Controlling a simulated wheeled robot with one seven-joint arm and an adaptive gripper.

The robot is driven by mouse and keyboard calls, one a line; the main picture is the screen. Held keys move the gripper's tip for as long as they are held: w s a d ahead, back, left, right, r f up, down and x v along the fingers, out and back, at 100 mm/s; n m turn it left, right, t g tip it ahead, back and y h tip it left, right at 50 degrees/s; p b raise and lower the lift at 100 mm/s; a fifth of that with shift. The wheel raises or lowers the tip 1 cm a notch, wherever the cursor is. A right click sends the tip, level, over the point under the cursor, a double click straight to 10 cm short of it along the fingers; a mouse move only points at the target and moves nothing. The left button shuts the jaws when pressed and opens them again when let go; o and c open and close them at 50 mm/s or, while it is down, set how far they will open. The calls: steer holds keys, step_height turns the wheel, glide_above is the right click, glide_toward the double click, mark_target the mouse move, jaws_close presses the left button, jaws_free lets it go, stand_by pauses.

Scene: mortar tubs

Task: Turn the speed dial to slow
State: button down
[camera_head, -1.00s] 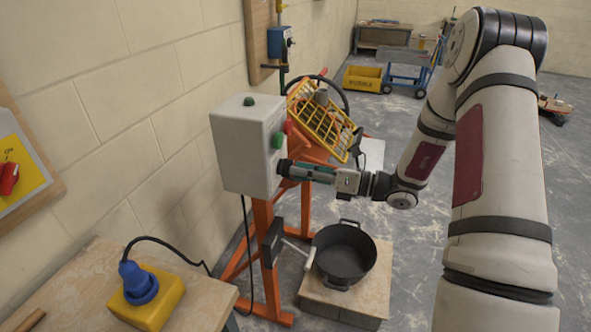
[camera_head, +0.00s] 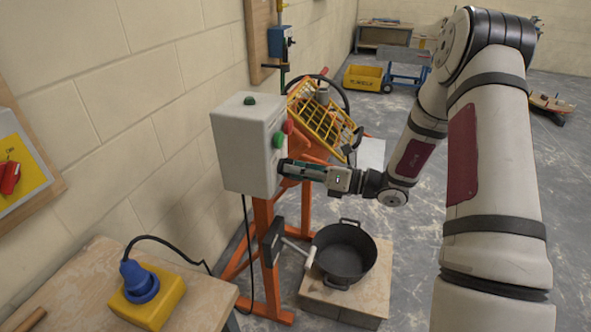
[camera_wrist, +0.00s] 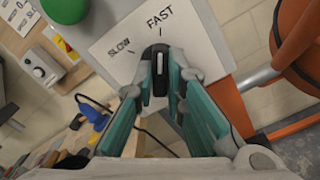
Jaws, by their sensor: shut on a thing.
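The speed dial (camera_wrist: 159,60) is black with a white line, on the front face of a light grey control box (camera_head: 237,150). In the wrist view the labels SLOW and FAST are printed beside it, SLOW to the left and FAST above. The white line points up toward the FAST tick. My gripper (camera_wrist: 160,80) has a finger on each side of the dial and is shut on it. In the head view my gripper (camera_head: 288,168) meets the box face and hides the dial.
The box carries a red button (camera_head: 287,126) and a green button (camera_head: 278,140). An orange stand (camera_head: 264,230) holds the box. A black tub (camera_head: 345,253) rests on a board below the arm. A yellow grille (camera_head: 322,118) stands behind.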

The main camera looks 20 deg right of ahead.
steer(key=n+b, duration=0.2)
steer(key=n, duration=1.1)
steer(key=shift+d+n, duration=0.1)
steer(key=shift+n, duration=0.2)
steer(key=shift+b, duration=0.3)
stand_by(0.3)
steer(key=c, duration=1.6)
jaws_free()
steer(key=shift+c, duration=0.2)
steer(key=v, duration=1.2)
